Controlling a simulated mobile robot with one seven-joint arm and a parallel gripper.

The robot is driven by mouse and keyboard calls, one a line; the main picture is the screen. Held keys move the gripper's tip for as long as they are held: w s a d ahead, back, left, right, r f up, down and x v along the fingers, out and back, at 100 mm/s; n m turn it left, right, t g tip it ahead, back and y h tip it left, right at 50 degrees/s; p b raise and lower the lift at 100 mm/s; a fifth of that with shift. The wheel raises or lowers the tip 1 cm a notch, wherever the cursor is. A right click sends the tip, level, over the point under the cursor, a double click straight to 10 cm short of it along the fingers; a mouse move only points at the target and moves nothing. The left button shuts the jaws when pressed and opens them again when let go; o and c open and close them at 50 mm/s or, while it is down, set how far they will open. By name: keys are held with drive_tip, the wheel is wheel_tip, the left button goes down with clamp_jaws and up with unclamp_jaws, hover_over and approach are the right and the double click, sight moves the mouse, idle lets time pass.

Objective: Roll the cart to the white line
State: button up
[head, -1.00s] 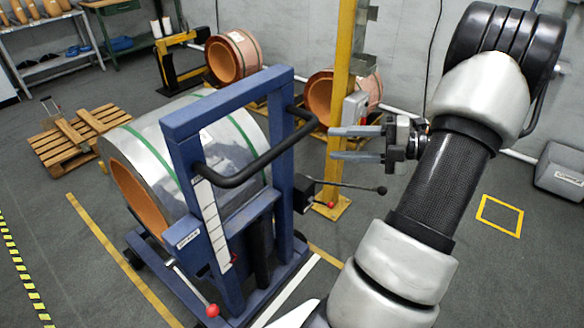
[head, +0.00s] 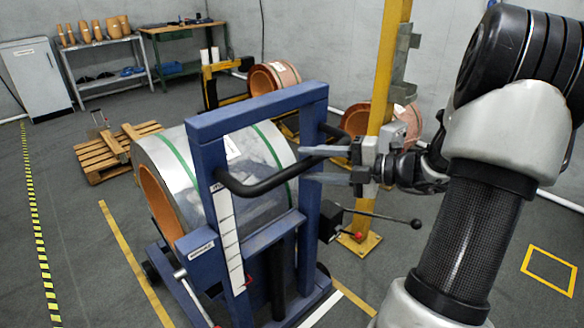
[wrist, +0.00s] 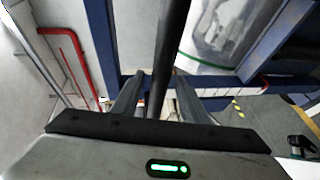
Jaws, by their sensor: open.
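The blue cart (head: 203,150) stands at the centre of the head view, with a green-strapped metal coil (head: 180,148) on it. Its black handle bar (head: 255,188) crosses the front of the upright frame. My gripper (head: 310,164) is open at the handle's right part, fingers pointing left. In the wrist view the bar (wrist: 171,45) runs between the two fingers of my gripper (wrist: 158,82); I cannot tell whether they touch it. A white line (head: 322,308) shows on the floor right of the cart's base, partly hidden by the cart and my arm.
A yellow post (head: 386,80) stands just behind my gripper, with copper coils (head: 273,78) beyond. A wooden pallet (head: 98,158) lies at the left. A black lever (head: 375,214) sticks out right of the cart. Floor is open at the left and right.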

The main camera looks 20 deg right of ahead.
drive_tip(key=shift+b+x, duration=0.55)
drive_tip(key=shift+x, duration=2.2)
clamp_jaws()
